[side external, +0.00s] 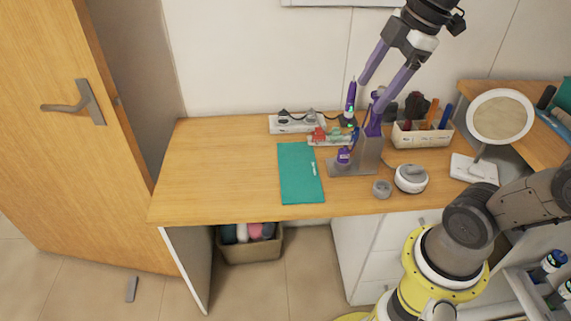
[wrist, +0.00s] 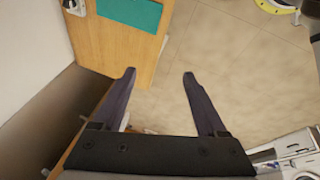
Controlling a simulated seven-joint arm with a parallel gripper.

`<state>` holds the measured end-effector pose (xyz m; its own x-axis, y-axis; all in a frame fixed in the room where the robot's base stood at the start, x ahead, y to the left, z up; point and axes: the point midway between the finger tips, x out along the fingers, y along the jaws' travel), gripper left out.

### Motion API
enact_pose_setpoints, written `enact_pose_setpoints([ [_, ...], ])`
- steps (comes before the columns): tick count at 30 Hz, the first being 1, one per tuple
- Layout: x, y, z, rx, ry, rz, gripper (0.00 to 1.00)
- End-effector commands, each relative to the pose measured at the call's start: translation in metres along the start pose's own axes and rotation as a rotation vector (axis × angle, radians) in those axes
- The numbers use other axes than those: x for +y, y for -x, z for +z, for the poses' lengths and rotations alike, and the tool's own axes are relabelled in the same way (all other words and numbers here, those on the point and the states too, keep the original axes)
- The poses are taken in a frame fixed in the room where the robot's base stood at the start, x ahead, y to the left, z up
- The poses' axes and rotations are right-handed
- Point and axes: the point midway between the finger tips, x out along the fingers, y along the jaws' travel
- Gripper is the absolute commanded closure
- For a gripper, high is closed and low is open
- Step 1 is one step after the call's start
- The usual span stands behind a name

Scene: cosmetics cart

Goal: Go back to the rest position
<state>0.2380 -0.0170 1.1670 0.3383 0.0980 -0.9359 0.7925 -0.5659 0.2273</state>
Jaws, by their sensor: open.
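My gripper (side external: 361,124) is at the upper right of the side external view, with two long purple fingers pointing down over the back part of the wooden table (side external: 225,165). The fingers are spread apart. In the wrist view my gripper (wrist: 159,74) shows its two dark fingers wide apart with nothing held between them. Floor and a table edge show beyond the fingertips. In the side external view the fingers partly cover the items behind them.
A teal mat (side external: 296,185) with a small white item lies on the table. A grey stand (side external: 368,158), a white round pot (side external: 411,179), an organizer box (side external: 422,137) and a round mirror (side external: 500,117) are to the right. The table's left side is clear.

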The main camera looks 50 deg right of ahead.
Motion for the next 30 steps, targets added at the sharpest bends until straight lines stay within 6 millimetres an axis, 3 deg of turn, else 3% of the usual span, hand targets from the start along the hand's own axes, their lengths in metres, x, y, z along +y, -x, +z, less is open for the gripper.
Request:
enact_pose_setpoints([
  [1,-0.023,-0.001,-0.001,0.008,-0.038,0.023,0.25],
  [3,-0.045,-0.005,0.004,0.018,-0.132,0.053,0.25],
  [9,-0.084,-0.028,0.028,0.052,-0.466,0.119,0.25],
  [13,-0.090,-0.044,0.043,0.054,-0.705,0.143,0.25],
  [18,-0.086,-0.048,0.044,0.079,-0.899,0.162,0.25],
  [30,-0.085,-0.048,0.043,0.086,-0.958,0.160,0.25],
])
